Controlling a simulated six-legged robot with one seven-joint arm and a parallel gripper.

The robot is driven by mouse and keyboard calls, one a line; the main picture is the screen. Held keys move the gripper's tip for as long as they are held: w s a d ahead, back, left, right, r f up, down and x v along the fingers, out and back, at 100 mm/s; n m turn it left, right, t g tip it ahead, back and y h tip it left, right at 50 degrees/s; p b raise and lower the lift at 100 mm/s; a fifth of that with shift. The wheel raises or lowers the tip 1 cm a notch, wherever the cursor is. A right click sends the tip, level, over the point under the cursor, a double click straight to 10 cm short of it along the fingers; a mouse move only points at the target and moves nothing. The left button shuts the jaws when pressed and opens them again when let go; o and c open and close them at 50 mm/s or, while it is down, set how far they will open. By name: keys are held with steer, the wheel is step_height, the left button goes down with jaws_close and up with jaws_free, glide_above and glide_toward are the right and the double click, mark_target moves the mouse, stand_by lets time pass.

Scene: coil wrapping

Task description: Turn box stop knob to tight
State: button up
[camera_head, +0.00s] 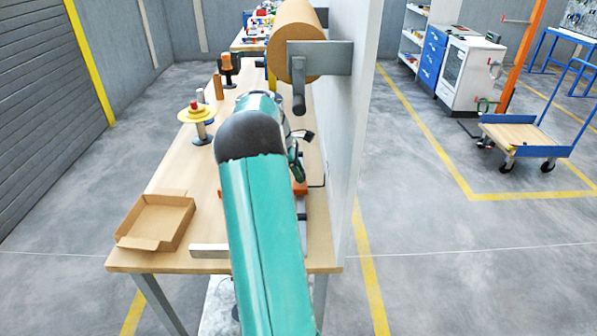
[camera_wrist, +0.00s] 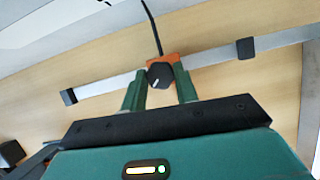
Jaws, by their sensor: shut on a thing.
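The black stop knob (camera_wrist: 160,75), with a white pointer mark, sits on an orange block (camera_wrist: 170,59) in the wrist view. The block rides on a grey metal bar (camera_wrist: 215,56) with black end pieces. My gripper (camera_wrist: 159,86) has its two green fingers on either side of the knob, shut on it. I cannot read any tight or loose label. In the head view my teal arm hides the knob; an orange piece (camera_head: 299,188) and the bar's near end (camera_head: 208,251) show beside the arm.
An open cardboard box (camera_head: 157,222) lies at the near left of the wooden table (camera_head: 180,170). A yellow-topped spindle (camera_head: 197,118) stands farther back. A brown paper roll (camera_head: 294,40) hangs from the white wall (camera_head: 345,130) along the right side.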

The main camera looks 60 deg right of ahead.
steer(key=m+y, duration=0.1)
steer(key=m, duration=0.1)
steer(key=m+y, duration=0.1)
steer(key=m, duration=0.2)
steer(key=shift+d+m+g, duration=0.2)
steer(key=shift+m+g, duration=0.1)
steer(key=m+y, duration=0.1)
steer(key=m, duration=0.1)
steer(key=m+y, duration=0.1)
steer(key=m, duration=0.2)
steer(key=shift+d+t, duration=0.1)
steer(key=shift+t, duration=0.3)
steer(key=m, duration=0.3)
steer(key=m+t+y, duration=0.1)
steer(key=m, duration=0.1)
steer(key=shift+s+d+r+m+t+y, duration=0.1)
steer(key=shift+s+m+t+y, duration=0.05)
steer(key=shift+m+t+y, duration=0.2)
steer(key=m+t, duration=0.1)
steer(key=m, duration=0.1)
steer(key=m+t, duration=0.1)
steer(key=m, duration=0.2)
steer(key=shift+s+m+y, duration=0.1)
steer(key=shift+m+y, duration=0.15)
steer(key=shift+m, duration=0.1)
steer(key=o, duration=1)
